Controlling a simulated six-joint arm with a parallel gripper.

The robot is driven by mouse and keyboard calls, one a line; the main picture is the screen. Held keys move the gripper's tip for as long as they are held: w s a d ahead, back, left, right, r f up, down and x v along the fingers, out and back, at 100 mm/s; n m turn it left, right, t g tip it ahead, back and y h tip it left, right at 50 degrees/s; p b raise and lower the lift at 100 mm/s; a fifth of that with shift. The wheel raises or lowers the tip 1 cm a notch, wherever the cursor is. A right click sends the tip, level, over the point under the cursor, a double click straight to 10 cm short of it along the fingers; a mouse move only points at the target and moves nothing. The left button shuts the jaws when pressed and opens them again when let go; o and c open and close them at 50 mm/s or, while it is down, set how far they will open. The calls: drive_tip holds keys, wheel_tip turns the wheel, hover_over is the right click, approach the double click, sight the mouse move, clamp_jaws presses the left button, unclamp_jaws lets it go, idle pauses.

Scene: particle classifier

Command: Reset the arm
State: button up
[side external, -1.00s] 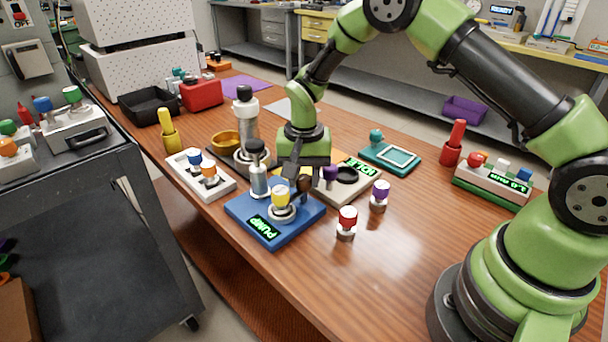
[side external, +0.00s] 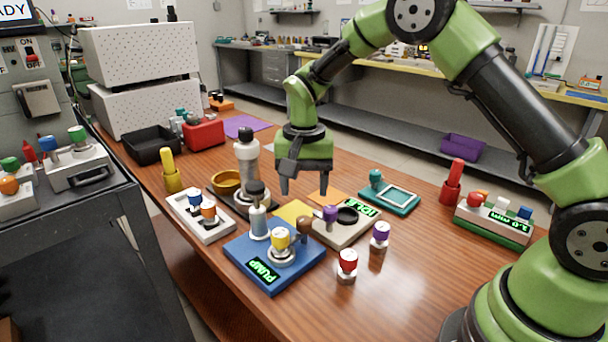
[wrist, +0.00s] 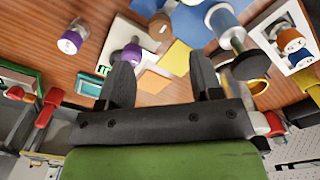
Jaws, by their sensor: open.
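My gripper (side external: 302,190) hangs fingers down above the middle of the table, open and empty. In the wrist view the gripper (wrist: 162,78) shows its two fingers apart with nothing between them. Below it stand the blue pump unit (side external: 270,280), labelled PUMP, with a yellow-capped vial (side external: 280,238) on it, and a beige unit (side external: 358,230) with a green display and a purple knob (side external: 330,213). A yellow sheet (side external: 293,211) and an orange sheet (side external: 328,197) lie flat behind the pump. The fingers touch none of these.
Red-capped (side external: 347,262) and purple-capped (side external: 380,233) vials stand at the front. A teal tray (side external: 392,202) is right. The table's front right is clear.

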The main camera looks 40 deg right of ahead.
drive_tip(key=shift+r, duration=1.15)
drive_tip(key=s+r+n+t+y, duration=0.1)
drive_tip(key=s+r+n+t, duration=0.15)
drive_tip(key=s+r, duration=0.8)
drive_tip(key=s+a+r+n+t, duration=0.1)
drive_tip(key=s+r+t, duration=0.1)
drive_tip(key=s, duration=0.4)
drive_tip(key=s+a+r+n+t+y, duration=0.1)
drive_tip(key=s+r+t, duration=0.1)
drive_tip(key=s, duration=0.4)
drive_tip(key=shift+s+r+n+t, duration=0.3)
drive_tip(key=shift+r+n+t, duration=0.05)
